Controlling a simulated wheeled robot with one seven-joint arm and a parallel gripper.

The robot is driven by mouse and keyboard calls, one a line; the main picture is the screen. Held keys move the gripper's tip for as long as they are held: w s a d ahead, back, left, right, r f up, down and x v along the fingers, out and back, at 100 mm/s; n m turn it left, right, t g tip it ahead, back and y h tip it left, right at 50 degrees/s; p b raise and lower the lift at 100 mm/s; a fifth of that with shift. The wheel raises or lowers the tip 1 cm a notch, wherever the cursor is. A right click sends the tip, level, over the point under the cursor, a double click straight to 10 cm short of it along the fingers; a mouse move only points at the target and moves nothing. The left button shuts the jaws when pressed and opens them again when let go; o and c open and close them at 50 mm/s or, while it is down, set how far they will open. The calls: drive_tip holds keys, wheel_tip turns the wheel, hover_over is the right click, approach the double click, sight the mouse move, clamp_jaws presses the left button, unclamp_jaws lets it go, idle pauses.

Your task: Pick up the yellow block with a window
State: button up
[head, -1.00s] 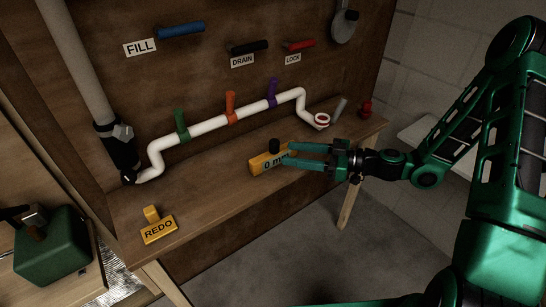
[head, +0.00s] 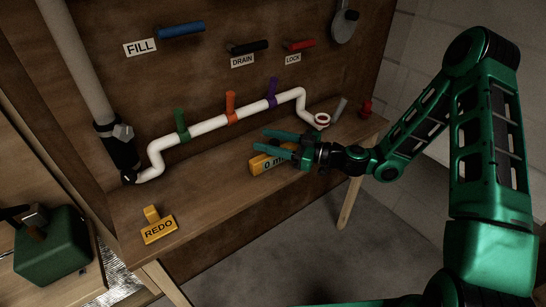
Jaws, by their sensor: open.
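The yellow block with a window (head: 258,165) sits on the wooden bench near its front edge, right of the middle. Its window shows dark text that begins with "0 m"; my gripper hides the rest. My gripper (head: 267,141) is open, with its two green fingers pointing left. The fingers are over and around the block's upper part in this view, one behind it and one across its front. I cannot tell whether they touch it. The black knob on the block's top is now hidden behind the gripper.
A white pipe (head: 211,126) with green, orange and purple handles runs behind. A small red object (head: 366,108) stands at the right end. The bench between the yellow blocks is clear.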

drive_tip(key=shift+x, duration=1.05)
clamp_jaws()
drive_tip(key=shift+r, duration=0.1)
drive_tip(key=shift+r, duration=0.45)
drive_tip(key=s+a+r, duration=0.4)
drive_tip(key=s+r, duration=0.6)
drive_tip(key=shift+s+a, duration=0.3)
drive_tip(key=shift+s, duration=0.1)
